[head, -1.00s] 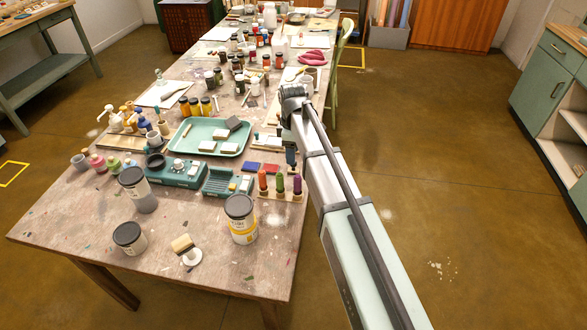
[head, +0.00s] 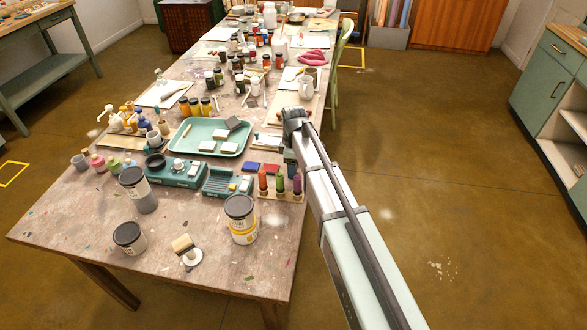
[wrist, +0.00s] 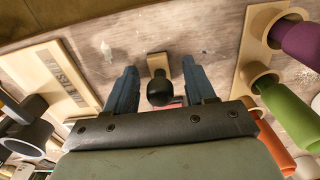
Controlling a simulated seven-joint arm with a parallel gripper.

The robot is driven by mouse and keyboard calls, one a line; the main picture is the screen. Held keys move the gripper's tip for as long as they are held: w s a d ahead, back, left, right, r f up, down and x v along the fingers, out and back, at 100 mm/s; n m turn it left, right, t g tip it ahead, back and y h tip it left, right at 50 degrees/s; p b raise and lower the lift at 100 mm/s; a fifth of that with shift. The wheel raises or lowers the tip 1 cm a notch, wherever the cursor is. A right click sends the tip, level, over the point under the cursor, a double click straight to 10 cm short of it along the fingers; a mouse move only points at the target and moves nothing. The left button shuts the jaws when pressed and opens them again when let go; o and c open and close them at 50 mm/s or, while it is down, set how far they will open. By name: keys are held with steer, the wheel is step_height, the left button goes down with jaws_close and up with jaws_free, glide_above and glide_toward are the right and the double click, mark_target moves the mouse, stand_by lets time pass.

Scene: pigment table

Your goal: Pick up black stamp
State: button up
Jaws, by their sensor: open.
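The black stamp (wrist: 160,90) has a round black knob and a pale wooden base. In the wrist view it stands on the worn table top, in line with the gap between my fingers. My gripper (wrist: 158,70) is open, with one blue finger on each side of the stamp and a visible gap to both. How far the fingertips are above the table is hard to tell. In the head view my arm covers this spot, and I cannot make out the stamp there.
A wooden rack (head: 272,195) holds orange, green and purple handles, close to the right of my gripper in the wrist view. A wooden board with lettering (wrist: 57,85) lies to the left. Red and blue pads (head: 252,167), a green tray (head: 185,150) and jars stand nearby.

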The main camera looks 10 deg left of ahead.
steer(key=shift+c, duration=0.2)
jaws_close()
steer(key=shift+r, duration=0.1)
